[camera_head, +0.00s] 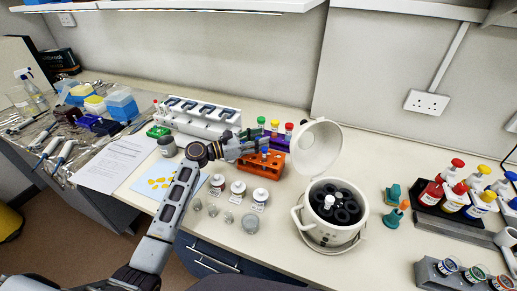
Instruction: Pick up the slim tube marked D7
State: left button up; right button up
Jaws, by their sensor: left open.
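My left gripper (258,146) reaches in over the bench with its jaws open. It is at the orange tube rack (260,168), just above its back part. A slim tube with a blue cap (265,152) stands in that rack, close to the fingertips; I cannot tell whether they touch it. Slim tubes with a green cap (261,121), a yellow cap (275,124) and a red cap (289,128) stand in a purple rack (280,143) behind. The mark D7 is too small to read on any tube. My right gripper is out of view.
A white centrifuge (305,222) with its lid raised stands right of the orange rack. Small lidded jars (238,189) are in front of the rack. A white pipette stand (200,115) is behind my left arm.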

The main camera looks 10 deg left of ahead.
pick_arm(q)
jog(key=c, duration=0.9)
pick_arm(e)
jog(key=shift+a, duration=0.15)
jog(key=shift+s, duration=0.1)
pick_arm(q)
jog(key=shift+r, duration=0.55)
notch_tip(320, 180, up, 17)
jog(key=shift+f+p, duration=0.1)
jog(key=shift+p, duration=0.45)
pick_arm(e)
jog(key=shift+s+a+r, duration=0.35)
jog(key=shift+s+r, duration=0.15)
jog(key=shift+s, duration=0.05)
